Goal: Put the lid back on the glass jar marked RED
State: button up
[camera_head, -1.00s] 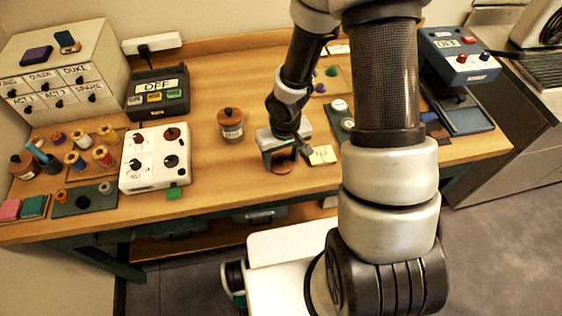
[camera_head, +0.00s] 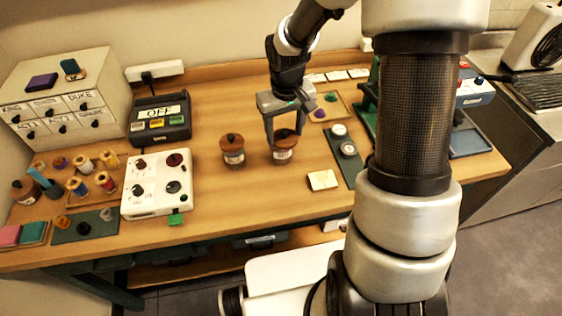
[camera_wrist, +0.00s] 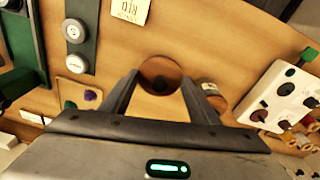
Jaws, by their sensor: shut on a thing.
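My gripper (camera_head: 284,130) is shut on a round brown lid (camera_head: 286,142) with a dark knob, at the back middle of the table. In the wrist view the lid (camera_wrist: 158,70) sits between the two fingertips. A glass jar (camera_head: 284,156) with a pale label stands directly under the lid. The lid looks level and at the jar's mouth; whether it is fully seated I cannot tell. The jar's label is too small to read. A cream card (camera_head: 322,180) lies in front and to the right; in the wrist view the card (camera_wrist: 130,10) reads RED.
A second lidded jar (camera_head: 232,150) stands close on the left, apart from the held lid. A white knob box (camera_head: 157,184) is further left. A dark green strip with round pale tins (camera_head: 341,150) lies on the right. The table in front of the jars is clear.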

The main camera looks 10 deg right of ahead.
jog(key=w+r+b, duration=0.1)
jog(key=w+r, duration=0.2)
jog(key=w, duration=0.1)
jog(key=shift+f+b, duration=2.15)
jog(key=shift+f, duration=1.2)
jog(key=shift+f, duration=0.15)
jog(key=o, duration=1.6)
jog(key=shift+r+p, duration=2.3)
jog(key=shift+r, duration=1.25)
jog(key=shift+c, duration=0.4)
grip_shut()
